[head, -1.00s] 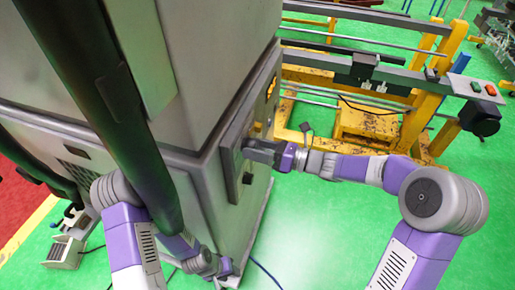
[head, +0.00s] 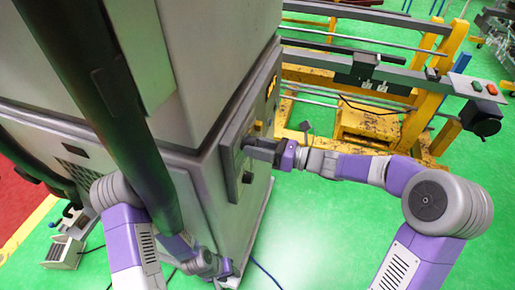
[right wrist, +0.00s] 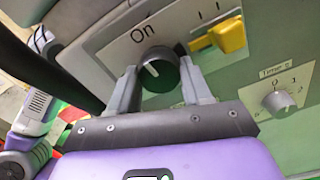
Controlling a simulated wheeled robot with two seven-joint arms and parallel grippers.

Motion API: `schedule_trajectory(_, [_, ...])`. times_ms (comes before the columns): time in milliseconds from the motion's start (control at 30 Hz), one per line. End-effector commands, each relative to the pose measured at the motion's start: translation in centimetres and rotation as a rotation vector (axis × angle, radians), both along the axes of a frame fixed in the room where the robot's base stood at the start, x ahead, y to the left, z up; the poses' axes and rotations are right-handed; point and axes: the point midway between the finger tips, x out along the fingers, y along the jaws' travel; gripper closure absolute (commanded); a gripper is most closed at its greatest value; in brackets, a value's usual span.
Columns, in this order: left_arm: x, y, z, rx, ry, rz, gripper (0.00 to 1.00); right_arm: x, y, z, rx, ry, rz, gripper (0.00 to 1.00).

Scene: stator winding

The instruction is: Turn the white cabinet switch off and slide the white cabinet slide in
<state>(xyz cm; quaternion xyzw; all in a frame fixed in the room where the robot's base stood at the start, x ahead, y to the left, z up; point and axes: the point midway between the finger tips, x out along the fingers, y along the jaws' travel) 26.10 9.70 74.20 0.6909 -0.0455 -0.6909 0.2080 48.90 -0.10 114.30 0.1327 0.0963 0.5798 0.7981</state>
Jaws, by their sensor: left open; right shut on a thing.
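The white cabinet (head: 190,60) fills the left and middle of the head view, with a control panel on its right face. My right gripper (head: 250,148) is at that panel. In the right wrist view its two fingers (right wrist: 163,88) are shut on a dark round switch knob (right wrist: 160,72) with a white mark, below the label "On". A yellow sliding piece (right wrist: 229,36) sits beside the knob to the right; nothing touches it. My left gripper (head: 225,268) is low beside the cabinet's base, away from the panel, small and partly hidden by its arm.
A smaller grey knob (right wrist: 279,102) is right of the switch on the panel. A yellow frame with rails (head: 400,120) stands behind the right arm. The green floor (head: 310,225) is clear in front of the panel.

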Motion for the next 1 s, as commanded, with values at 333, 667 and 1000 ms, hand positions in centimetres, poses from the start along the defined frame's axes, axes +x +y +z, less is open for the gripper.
schedule_trajectory(333, [0.0,0.0,-3.5,0.000,0.000,0.000,0.57,0.1,-0.1,-0.4,-0.095,-0.292,0.000,0.82])
schedule_trajectory(667, [0.0,0.0,-7.2,0.000,0.000,0.000,0.57,0.1,-0.1,-0.5,-0.193,-0.590,0.000,0.82])
schedule_trajectory(1000, [0.0,0.0,-11.5,0.000,0.000,0.000,0.57,0.2,-0.1,-0.6,-0.293,-0.897,0.000,0.82])
